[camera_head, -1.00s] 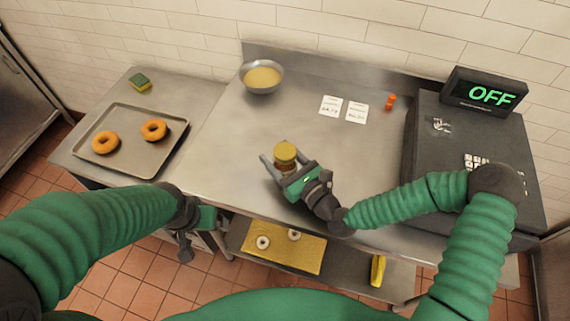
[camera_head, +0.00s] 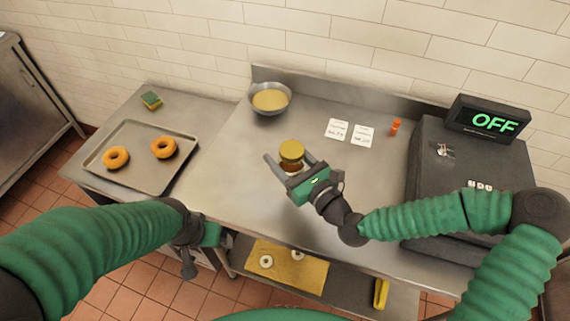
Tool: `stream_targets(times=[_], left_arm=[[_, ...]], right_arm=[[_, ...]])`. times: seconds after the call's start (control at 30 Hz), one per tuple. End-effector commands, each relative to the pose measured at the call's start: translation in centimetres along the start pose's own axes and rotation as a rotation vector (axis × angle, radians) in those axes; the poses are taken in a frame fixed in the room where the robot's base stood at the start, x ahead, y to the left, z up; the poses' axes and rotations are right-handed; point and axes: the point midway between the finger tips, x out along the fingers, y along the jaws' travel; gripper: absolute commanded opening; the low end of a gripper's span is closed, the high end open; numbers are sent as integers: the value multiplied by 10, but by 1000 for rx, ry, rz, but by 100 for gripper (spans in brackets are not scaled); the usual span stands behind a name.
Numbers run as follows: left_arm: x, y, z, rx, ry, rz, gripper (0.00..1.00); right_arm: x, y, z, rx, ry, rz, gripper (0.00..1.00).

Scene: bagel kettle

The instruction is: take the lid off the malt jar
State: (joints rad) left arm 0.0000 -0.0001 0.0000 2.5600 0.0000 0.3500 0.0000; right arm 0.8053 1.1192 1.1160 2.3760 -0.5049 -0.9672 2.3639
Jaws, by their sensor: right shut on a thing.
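The malt jar (camera_head: 292,166) is a small amber jar with a round yellow-gold lid (camera_head: 291,150) on top. It is upright over the middle of the steel counter. My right gripper (camera_head: 289,160) has its fingers on either side of the jar and is shut on it, below the lid. The palm hides part of the jar's lower side, and I cannot clearly tell whether its base touches the counter. My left gripper (camera_head: 192,262) hangs at the counter's front edge, away from the jar. Its fingers point down and their opening is unclear.
A bowl of yellow contents (camera_head: 270,99) stands at the back. The register (camera_head: 465,165) blocks the right. A tray (camera_head: 135,180) with two bagels and a sponge (camera_head: 151,100) are left.

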Motion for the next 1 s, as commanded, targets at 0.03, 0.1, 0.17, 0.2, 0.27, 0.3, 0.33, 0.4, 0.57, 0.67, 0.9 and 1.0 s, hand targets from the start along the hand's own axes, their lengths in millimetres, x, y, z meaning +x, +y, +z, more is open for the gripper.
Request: stream_targets(times=[0.03, 0.1, 0.17, 0.2, 0.27, 0.3, 0.33, 0.4, 0.57, 0.67, 0.9, 1.0], left_arm=[[-1, 0, 0, 0, 0, 0, 87], [-1, 0, 0, 0, 0, 0, 87], [-1, 0, 0, 0, 0, 0, 87], [-1, 0, 0, 0, 0, 0, 87], [-1, 0, 0, 0, 0, 0, 87], [-1, 0, 0, 0, 0, 0, 87], [-1, 0, 0, 0, 0, 0, 87], [-1, 0, 0, 0, 0, 0, 87], [-1, 0, 0, 0, 0, 0, 87], [-1, 0, 0, 0, 0, 0, 87], [-1, 0, 0, 0, 0, 0, 87], [-1, 0, 0, 0, 0, 0, 87]], right_arm=[[0, 0, 4, -1, -2, 1, 0], [0, 0, 5, -1, -2, 0, 0], [0, 0, 5, 0, -1, 0, 0], [0, 0, 5, 0, -2, 0, 0], [0, 0, 5, -1, -2, 0, 0], [0, 0, 5, -1, -2, 0, 54], [0, 0, 5, -1, -2, 0, 50], [0, 0, 5, -1, -2, 0, 41], [0, 0, 5, -1, -3, 0, 20], [0, 0, 5, -1, -3, 0, 7], [0, 0, 5, -1, -3, 0, 0], [0, 0, 5, -1, -3, 0, 0]])
